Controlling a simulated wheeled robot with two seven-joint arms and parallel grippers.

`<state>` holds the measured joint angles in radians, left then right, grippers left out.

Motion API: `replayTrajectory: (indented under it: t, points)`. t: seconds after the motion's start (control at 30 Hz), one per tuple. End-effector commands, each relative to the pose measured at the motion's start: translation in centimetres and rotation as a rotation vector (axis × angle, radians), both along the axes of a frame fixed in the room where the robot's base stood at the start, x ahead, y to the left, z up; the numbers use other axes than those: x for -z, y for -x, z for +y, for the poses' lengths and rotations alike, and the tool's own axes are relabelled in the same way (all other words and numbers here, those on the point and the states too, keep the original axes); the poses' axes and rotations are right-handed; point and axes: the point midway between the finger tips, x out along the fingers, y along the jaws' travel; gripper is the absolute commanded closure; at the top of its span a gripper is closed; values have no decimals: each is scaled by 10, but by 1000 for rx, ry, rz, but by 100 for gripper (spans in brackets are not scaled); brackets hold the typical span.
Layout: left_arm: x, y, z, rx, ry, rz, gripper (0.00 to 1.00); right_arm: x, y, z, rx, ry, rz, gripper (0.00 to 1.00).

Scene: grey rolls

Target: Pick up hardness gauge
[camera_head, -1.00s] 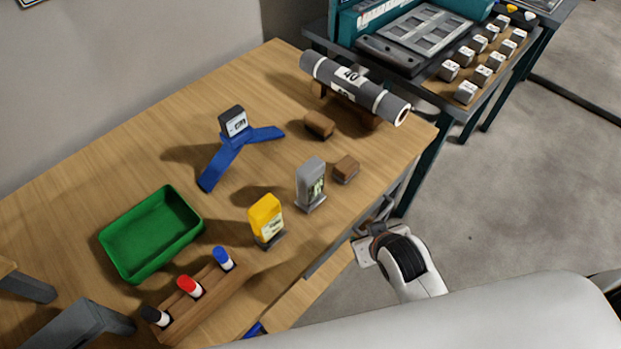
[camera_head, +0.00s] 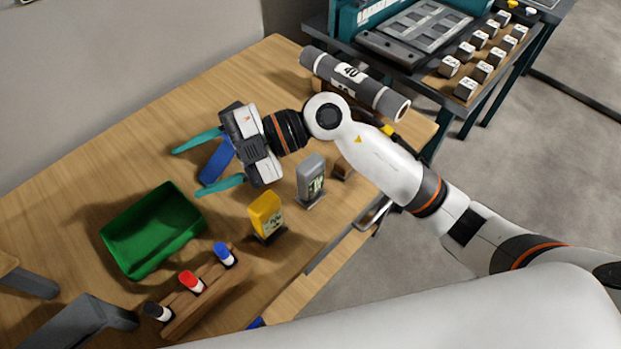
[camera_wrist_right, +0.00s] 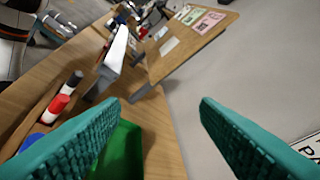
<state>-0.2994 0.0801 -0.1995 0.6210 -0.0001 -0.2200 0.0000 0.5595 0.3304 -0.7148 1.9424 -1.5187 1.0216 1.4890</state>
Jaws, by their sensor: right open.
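Three gauge-like devices stand on the table, and I cannot tell for certain which is the hardness gauge. A grey handheld one with a display (camera_head: 311,180) and a yellow one (camera_head: 265,215) stand upright near the table's front edge. A blue V-armed one (camera_head: 217,161) is mostly hidden under my right gripper. My right gripper (camera_head: 187,172) is open above the blue device, its teal fingers showing to either side of it in the head view. In the right wrist view the gap between the fingers (camera_wrist_right: 160,102) is empty. My left gripper is not in view.
A green tray (camera_head: 152,229) and a wooden rack (camera_head: 207,291) with black, red and blue capped markers stand left and front. A grey roll (camera_head: 355,82) lies at the far right end. A brown block (camera_head: 342,168) sits beside the grey device, close to my right arm.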

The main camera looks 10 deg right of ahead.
Motion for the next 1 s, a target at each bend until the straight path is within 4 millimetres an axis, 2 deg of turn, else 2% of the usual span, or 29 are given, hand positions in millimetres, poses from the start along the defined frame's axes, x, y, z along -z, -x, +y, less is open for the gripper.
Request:
replayTrajectory:
  t: [0.1,0.2,0.33,0.4,0.5,0.67,1.0]
  points:
    - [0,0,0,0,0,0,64,46,-14,-24,-35,383,-6,44]
    - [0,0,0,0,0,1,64,75,-35,-60,9,703,13,44]
    - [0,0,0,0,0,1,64,89,-62,-114,133,1049,49,44]
    - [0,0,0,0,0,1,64,89,-73,-139,205,1183,69,44]
    - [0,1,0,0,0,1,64,85,-83,-164,289,1312,91,44]
    - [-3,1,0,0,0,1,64,90,-87,-180,343,1392,111,44]
    - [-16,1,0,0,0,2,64,143,-87,-180,343,1393,111,44]
